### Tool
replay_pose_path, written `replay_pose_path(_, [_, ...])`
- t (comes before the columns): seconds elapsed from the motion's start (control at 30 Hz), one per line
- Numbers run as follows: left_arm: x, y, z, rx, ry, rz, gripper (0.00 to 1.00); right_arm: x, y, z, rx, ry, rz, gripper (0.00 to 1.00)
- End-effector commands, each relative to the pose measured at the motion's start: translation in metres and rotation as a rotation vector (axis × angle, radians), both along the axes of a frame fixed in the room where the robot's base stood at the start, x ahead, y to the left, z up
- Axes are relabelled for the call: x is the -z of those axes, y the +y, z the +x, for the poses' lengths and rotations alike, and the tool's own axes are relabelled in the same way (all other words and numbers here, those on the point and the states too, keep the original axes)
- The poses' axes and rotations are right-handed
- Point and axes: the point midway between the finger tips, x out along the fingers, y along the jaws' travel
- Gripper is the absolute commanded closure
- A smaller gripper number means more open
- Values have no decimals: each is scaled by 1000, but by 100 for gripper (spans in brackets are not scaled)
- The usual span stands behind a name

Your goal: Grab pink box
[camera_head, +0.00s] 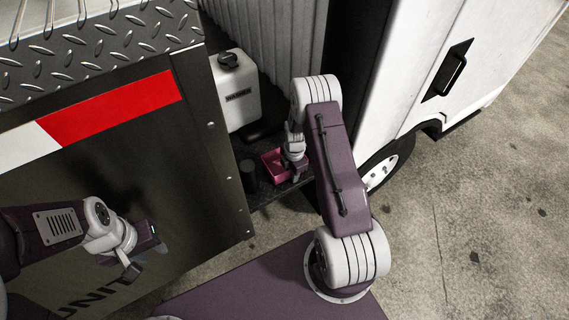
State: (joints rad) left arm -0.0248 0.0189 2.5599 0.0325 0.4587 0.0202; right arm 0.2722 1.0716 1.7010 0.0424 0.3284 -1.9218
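The pink box (271,163) is a small open-topped box on a dark ledge (262,193) between the dark panel and the white vehicle body. My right gripper (298,175) is at the box's right side, pointing down. The gripper and arm cover part of the box. The fingers are small and dark here, so I cannot tell whether they touch or hold the box. My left gripper (146,262) is at the lower left in front of the dark panel, away from the box. Its fingers look spread apart with nothing between them.
A white container with a black cap (237,95) stands behind the box. A dark cylinder (248,175) stands just left of it. The dark panel with a red and white stripe (115,107) blocks the left side. A wheel (382,172) is at right. Open concrete floor (480,220) lies right.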

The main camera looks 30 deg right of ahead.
Motion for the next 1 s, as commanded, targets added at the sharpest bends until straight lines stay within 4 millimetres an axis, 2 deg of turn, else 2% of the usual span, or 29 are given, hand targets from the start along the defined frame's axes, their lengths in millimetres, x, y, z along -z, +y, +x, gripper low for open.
replay_pose_path(0.1, [1, 0, 0, 0, 0, 0, 64, 0, 0, 0, 0, -1, 0, 72])
replay_pose_path(0.13, [1, 0, 0, 0, 0, 0, 64, 0, 0, 0, 0, -1, 0, 74])
replay_pose_path(0.2, [1, 0, 0, 0, 0, 0, 64, 0, 0, 0, 0, -1, 0, 94])
replay_pose_path(0.23, [1, 0, 0, 0, 0, 0, 64, 0, 0, 0, 0, 0, 0, 100])
replay_pose_path(1.0, [1, 0, 0, 0, 0, 0, 64, 0, 0, 0, 0, -1, 0, 100])
